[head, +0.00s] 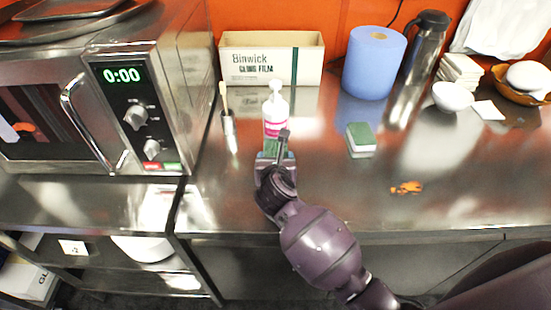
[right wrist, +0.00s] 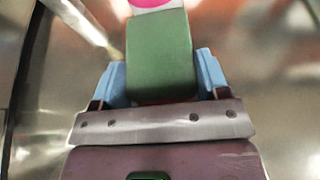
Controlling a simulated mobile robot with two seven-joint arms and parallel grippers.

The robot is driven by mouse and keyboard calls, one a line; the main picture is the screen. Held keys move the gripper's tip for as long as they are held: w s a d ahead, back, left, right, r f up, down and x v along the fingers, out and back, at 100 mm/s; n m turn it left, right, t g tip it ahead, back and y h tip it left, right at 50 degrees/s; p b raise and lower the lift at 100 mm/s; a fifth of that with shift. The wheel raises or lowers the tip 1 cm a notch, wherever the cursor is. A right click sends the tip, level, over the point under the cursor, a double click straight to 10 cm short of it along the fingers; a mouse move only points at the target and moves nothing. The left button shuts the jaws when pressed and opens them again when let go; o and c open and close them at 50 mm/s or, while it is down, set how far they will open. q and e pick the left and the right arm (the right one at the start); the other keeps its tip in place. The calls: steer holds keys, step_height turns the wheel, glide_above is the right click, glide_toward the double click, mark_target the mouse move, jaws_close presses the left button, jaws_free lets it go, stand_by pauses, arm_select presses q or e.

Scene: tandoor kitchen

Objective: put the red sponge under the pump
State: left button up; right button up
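The red sponge shows its green scouring face (right wrist: 158,55) in the right wrist view, with a thin red edge at the near end. My right gripper (right wrist: 160,85) has its blue fingers against both sides of the sponge. In the head view my right gripper (head: 275,157) is over the counter, just in front of the pump bottle, and mostly covers the sponge. The pump bottle (head: 275,112) is white with a pink label and stands upright. Its pink and white part (right wrist: 152,4) shows beyond the sponge; I cannot tell if they touch. My left gripper is out of view.
A green and white sponge (head: 361,140) lies to the right on the steel counter. A brush holder (head: 229,132) stands left of the bottle, beside the oven (head: 125,100). A cardboard box (head: 230,70) and blue roll (head: 374,65) stand behind. Orange crumbs (head: 406,187) lie front right.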

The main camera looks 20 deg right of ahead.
steer(key=o, duration=0.4)
steer(key=shift+r, duration=0.25)
steer(key=shift+s+a, duration=0.15)
steer(key=shift+s, duration=0.15)
steer(key=v, duration=1.1)
steer(key=shift+s+r+p, duration=0.1)
steer(key=shift+s+p, duration=0.05)
steer(key=shift+p, duration=0.25)
